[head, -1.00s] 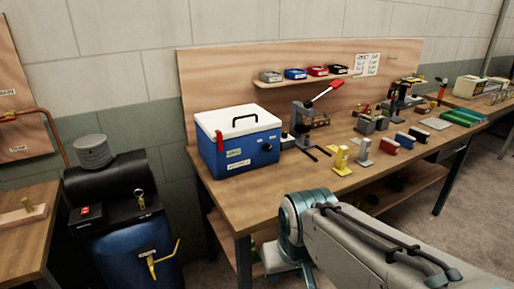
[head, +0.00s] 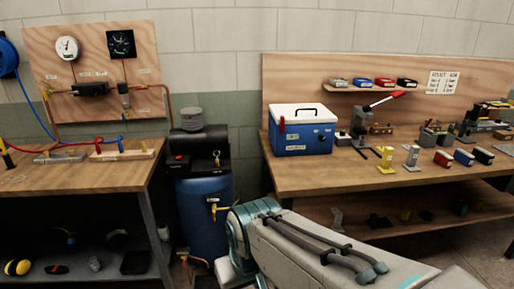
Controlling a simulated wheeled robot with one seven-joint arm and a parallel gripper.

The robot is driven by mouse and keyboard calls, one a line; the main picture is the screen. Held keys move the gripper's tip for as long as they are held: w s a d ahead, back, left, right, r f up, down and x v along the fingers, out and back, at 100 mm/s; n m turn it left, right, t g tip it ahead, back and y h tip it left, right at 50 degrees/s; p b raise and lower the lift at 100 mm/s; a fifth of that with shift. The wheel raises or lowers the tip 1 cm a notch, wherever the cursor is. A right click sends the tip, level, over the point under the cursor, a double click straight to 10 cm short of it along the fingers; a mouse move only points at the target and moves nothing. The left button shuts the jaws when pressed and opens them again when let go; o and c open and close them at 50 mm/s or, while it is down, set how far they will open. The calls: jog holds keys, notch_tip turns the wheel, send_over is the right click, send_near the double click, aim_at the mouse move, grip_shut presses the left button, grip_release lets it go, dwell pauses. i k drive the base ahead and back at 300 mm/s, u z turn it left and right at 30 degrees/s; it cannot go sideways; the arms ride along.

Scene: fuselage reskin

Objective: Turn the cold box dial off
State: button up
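The cold box (head: 301,132) is a blue cooler with a white lid and a black carry handle. It stands at the left end of the right wooden bench. A small dark dial (head: 321,138) shows on the right part of its front face; its setting is too small to read. A red latch or tag hangs at the left of its lid. My arm shows at the bottom centre, below and in front of the bench, apart from the cold box. My gripper is outside the picture.
A blue compressor tank (head: 203,215) stands between the right bench (head: 345,180) and a left bench (head: 60,180). A lever press (head: 362,122) with a red handle stands right of the cold box. Yellow (head: 386,160) and grey brackets stand near the bench's front edge.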

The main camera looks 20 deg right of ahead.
aim_at(321, 137)
jog(key=u, duration=0.3)
jog(key=k, duration=0.5)
jog(key=u, duration=0.2)
jog(key=i, duration=1.4)
jog(key=z, duration=1.55)
jog(key=i, duration=0.6)
jog(key=z, duration=0.8)
